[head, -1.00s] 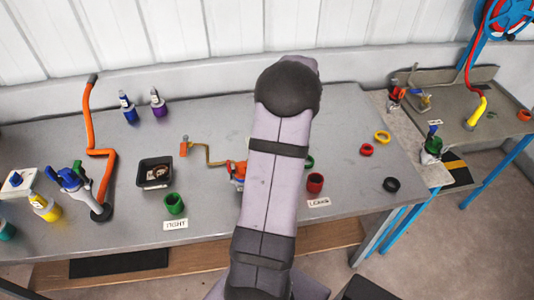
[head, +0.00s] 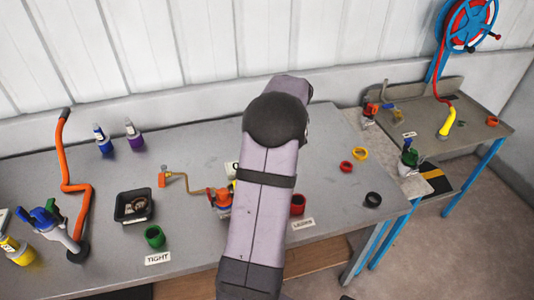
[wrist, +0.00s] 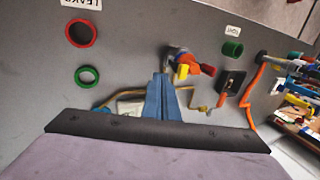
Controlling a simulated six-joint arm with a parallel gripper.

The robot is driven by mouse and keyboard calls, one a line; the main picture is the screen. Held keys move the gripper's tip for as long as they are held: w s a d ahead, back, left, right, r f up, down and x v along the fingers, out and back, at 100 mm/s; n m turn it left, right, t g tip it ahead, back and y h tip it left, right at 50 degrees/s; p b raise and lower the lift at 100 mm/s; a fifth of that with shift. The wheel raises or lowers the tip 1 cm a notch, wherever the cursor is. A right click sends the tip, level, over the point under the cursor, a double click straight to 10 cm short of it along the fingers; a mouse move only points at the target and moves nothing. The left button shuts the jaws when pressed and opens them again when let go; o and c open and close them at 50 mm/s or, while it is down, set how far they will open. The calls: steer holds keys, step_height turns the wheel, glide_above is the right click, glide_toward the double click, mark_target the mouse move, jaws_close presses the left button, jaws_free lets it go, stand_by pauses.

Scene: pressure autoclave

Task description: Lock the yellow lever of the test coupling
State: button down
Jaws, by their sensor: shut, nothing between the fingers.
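The test coupling (head: 221,198), red-orange with some blue, stands mid-bench in the head view, partly hidden by my arm. In the wrist view, the coupling (wrist: 178,56) shows grey and red parts. Its yellow lever (wrist: 182,71) lies just beyond my fingertips there; I cannot make out the lever in the head view. My gripper (wrist: 164,77) shows as blue fingers, shut and empty, pointing at the coupling's base area. Whether the fingertips touch the lever, I cannot tell. My gripper is hidden behind my arm in the head view.
A brass pipe (head: 186,184) runs left from the coupling. A red cup (head: 297,204) is just right of my arm. Bench room is free behind the pipe.

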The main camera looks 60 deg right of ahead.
steer(key=b+v, duration=0.1)
steer(key=v, duration=0.5)
steer(key=shift+r, duration=0.2)
steer(key=shift+w+a, duration=0.1)
